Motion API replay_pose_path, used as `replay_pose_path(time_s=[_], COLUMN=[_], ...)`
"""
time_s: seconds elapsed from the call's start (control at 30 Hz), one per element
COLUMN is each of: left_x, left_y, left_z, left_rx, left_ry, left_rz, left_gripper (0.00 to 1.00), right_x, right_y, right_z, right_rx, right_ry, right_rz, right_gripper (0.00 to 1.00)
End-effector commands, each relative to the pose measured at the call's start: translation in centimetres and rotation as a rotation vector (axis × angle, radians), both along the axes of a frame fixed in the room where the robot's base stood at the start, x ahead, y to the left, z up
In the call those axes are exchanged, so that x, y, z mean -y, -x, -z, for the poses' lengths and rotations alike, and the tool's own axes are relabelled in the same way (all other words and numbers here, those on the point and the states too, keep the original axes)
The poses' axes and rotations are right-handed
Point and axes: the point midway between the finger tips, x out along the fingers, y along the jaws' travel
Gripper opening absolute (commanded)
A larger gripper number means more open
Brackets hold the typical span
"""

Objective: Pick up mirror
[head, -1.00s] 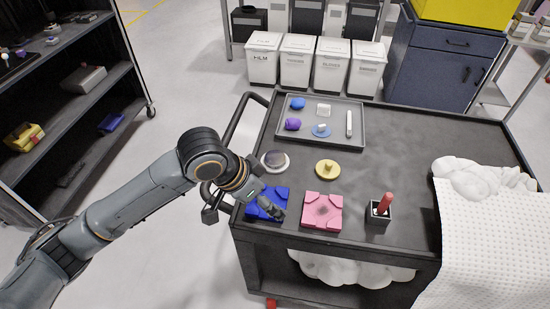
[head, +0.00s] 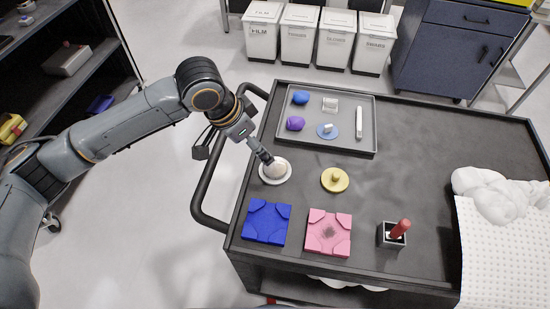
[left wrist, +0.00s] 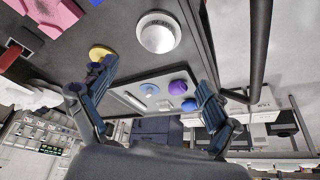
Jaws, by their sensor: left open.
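The mirror (head: 276,179) looks like a round disc with a pale rim, lying on the dark cart top near its left edge. It also shows in the left wrist view (left wrist: 158,32), in the upper middle. My left gripper (head: 267,160) is over the mirror in the head view and hides part of it. In the left wrist view my left gripper (left wrist: 155,92) has its two fingers wide apart with nothing between them gripped. The mirror lies beyond the fingertips there. A blue square fixture (head: 266,222) and a pink square fixture (head: 328,231) sit in front of the mirror.
A yellow knobbed disc (head: 334,181) lies right of the mirror. A grey tray (head: 368,121) with small items is behind. A small black box (head: 391,236) holds a red-handled tool. The cart's handle rail (head: 205,195) runs along the left.

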Motion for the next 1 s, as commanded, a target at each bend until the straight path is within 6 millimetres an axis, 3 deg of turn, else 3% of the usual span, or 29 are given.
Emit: replay_pose_path(time_s=[0.3, 0.57, 0.7, 0.83, 1.0], left_x=[1.9, 2.5, 3.0, 3.5, 3.7], left_y=[-1.1, -1.4, -1.7, -2.1, -2.2], left_z=[5.4, 7.2, 9.3, 10.8, 11.3], left_rx=[-0.003, -0.002, -0.002, 0.0, 0.002], left_ry=[-0.001, 0.0, -0.001, -0.001, 0.0], left_rz=[0.001, 0.002, 0.0, 0.001, 0.001], left_gripper=[0.88, 0.88, 0.88, 0.88, 0.88], right_x=[0.2, 0.1, 0.0, 0.0, 0.1], right_y=[3.9, 2.2, 1.2, 1.3, 1.8], right_z=[-0.4, -1.0, -1.9, -1.9, -1.9], right_rx=[-0.055, -0.032, -0.014, -0.016, -0.024], right_ry=[0.004, 0.003, 0.0, 0.001, 0.001], right_rz=[0.0, -0.001, -0.001, -0.001, -0.002], right_gripper=[0.42, 0.42, 0.42, 0.42, 0.42])
